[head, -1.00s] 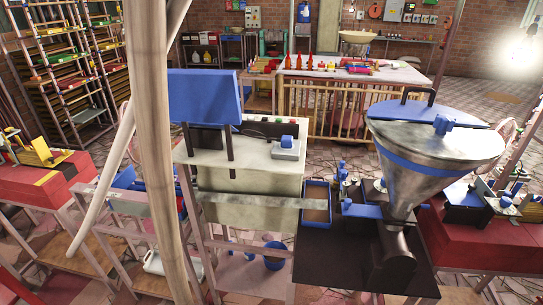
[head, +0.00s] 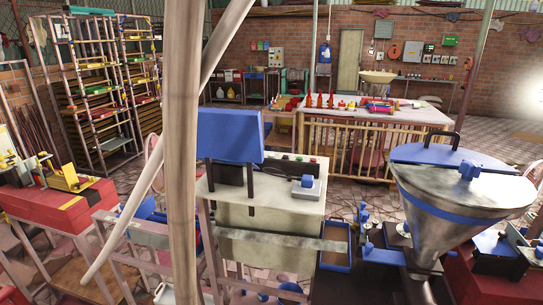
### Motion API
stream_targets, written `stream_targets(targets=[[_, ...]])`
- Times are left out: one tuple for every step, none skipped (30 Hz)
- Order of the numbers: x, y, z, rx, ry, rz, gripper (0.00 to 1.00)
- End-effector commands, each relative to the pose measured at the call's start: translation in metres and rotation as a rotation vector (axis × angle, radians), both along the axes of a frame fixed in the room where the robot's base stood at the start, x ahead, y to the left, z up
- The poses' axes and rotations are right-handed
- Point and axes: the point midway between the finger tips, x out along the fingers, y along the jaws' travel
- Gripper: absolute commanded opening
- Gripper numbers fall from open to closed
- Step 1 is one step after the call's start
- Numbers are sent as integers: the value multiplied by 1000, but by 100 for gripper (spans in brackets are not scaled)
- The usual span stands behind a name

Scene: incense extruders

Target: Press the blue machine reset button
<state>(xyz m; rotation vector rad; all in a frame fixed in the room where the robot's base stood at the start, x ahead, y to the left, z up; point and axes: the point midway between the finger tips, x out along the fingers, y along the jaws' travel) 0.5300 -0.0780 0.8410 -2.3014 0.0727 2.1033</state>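The blue machine (head: 230,135) stands in the middle of the head view, with a blue panel raised over a pale box-shaped body (head: 262,210). A dark strip with small buttons (head: 300,160) runs along the back of its top; a green one shows near its right end. In front of the strip sits a small grey box with a blue knob (head: 307,181). Which of these is the reset button I cannot tell. My gripper is not in the view.
A thick wooden pole (head: 183,120) and a thin slanted one cross the near left of the view. A metal hopper (head: 455,215) with a blue-edged lid stands right of the machine. A red bench (head: 60,215) is at left.

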Motion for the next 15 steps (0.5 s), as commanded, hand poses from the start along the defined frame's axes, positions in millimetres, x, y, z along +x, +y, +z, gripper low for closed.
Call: stream_targets(targets=[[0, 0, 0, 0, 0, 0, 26], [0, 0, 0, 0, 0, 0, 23], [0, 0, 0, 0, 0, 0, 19], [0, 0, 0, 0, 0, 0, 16], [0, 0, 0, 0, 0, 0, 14], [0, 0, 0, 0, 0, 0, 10], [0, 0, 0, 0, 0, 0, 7], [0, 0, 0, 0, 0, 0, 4], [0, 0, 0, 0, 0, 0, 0], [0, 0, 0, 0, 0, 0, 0], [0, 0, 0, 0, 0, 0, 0], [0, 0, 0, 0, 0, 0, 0], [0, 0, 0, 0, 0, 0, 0], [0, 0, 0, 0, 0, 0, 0], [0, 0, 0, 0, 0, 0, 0]])
